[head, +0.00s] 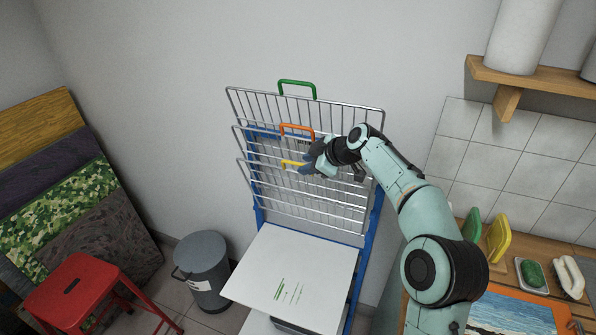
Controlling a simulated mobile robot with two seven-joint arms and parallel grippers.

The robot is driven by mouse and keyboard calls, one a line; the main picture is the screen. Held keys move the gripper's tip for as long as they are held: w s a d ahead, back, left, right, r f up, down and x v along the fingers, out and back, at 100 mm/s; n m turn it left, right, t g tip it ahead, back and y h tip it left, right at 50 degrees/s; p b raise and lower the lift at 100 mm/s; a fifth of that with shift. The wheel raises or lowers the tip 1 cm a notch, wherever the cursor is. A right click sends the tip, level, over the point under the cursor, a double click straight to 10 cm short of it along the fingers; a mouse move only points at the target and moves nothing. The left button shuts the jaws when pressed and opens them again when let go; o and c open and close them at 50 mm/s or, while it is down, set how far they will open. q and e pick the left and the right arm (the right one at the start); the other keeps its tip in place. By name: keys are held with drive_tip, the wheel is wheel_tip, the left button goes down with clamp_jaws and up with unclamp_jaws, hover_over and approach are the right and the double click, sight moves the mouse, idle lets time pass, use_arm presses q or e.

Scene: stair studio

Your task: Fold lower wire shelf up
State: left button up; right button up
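A blue-framed rack (259,216) stands against the wall with three wire shelves, all tilted up and overlapping. The rearmost shelf has a green handle (297,83), the middle one an orange handle (297,128). The front, lower wire shelf (300,209) has a yellow handle (288,163), partly hidden by my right gripper. My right gripper (308,164) is at the yellow handle's right end, in front of the wires. Its fingers are dark and small here; I cannot tell whether they touch or grip the handle. My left gripper is out of view.
A white board (262,268) with green marks lies flat below the wire shelves. A grey bin (203,270) and a red stool (75,287) stand at left. A wooden counter (555,270) with sponges is at right, under a wall shelf (540,84).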

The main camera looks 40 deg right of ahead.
drive_tip(key=b+v, duration=0.1)
drive_tip(key=v, duration=0.5)
drive_tip(key=shift+s+r, duration=0.2)
drive_tip(key=shift+r, duration=0.05)
